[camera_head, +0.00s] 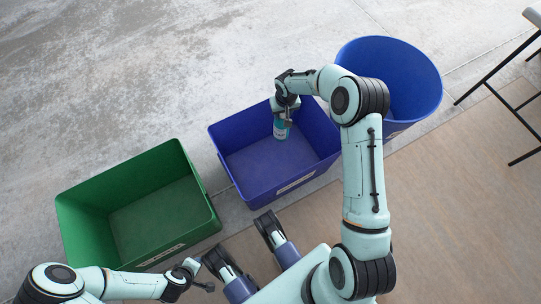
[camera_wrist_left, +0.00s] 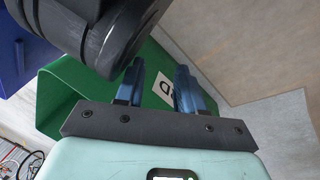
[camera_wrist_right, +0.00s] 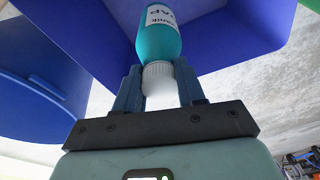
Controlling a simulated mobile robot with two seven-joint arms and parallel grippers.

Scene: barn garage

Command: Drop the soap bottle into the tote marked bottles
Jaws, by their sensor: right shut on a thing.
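The soap bottle (camera_head: 281,130) is teal with a white cap and label. In the right wrist view the bottle (camera_wrist_right: 158,38) has its white cap between the fingers. My right gripper (camera_head: 285,108) is shut on it, and it also shows in the right wrist view (camera_wrist_right: 161,88). The bottle hangs over the blue rectangular tote (camera_head: 230,165), within its rim as seen from the head. That tote has a white label on its front wall, too small to read. My left gripper (camera_wrist_left: 157,88) is open and empty, near the front of the green tote (camera_head: 80,200).
A round blue bin (camera_head: 415,75) stands right of the blue tote. The green tote stands to its left, with a label partly hidden in the left wrist view. A black-legged table (camera_head: 500,90) is at the far right. The concrete floor behind the totes is clear.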

